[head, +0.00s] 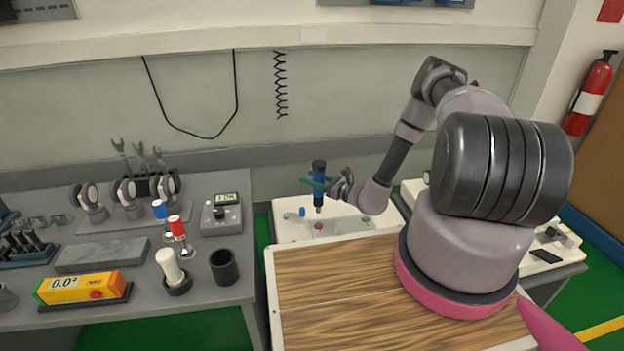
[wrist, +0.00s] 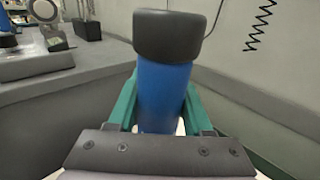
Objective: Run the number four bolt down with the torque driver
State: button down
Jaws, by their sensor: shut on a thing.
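The torque driver (head: 319,172) has a blue body and a black cap. It stands about upright in the head view, with its tip pointing down over a pale plate (head: 290,232) on the far bench. My gripper (head: 319,183) has green fingers and is shut on the driver's body. In the wrist view the driver (wrist: 165,90) fills the middle between the green fingers. A red spot (head: 318,226) shows on the plate just below the tip, and a blue peg (head: 302,212) stands to its left. I cannot make out bolt numbers or whether the tip touches anything.
A wooden-topped surface (head: 330,290) lies in front of the plate. A coiled cord (head: 281,85) hangs on the wall behind.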

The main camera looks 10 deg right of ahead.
jog(key=shift+f, duration=0.1)
jog(key=shift+d+f, duration=0.1)
jog(key=shift+f, duration=2.6)
jog(key=shift+s+f, duration=0.1)
jog(key=shift+f, duration=0.5)
dwell(1.0)
notch_tip(320, 180, up, 6)
dwell(0.8)
jog(key=shift+r, duration=0.1)
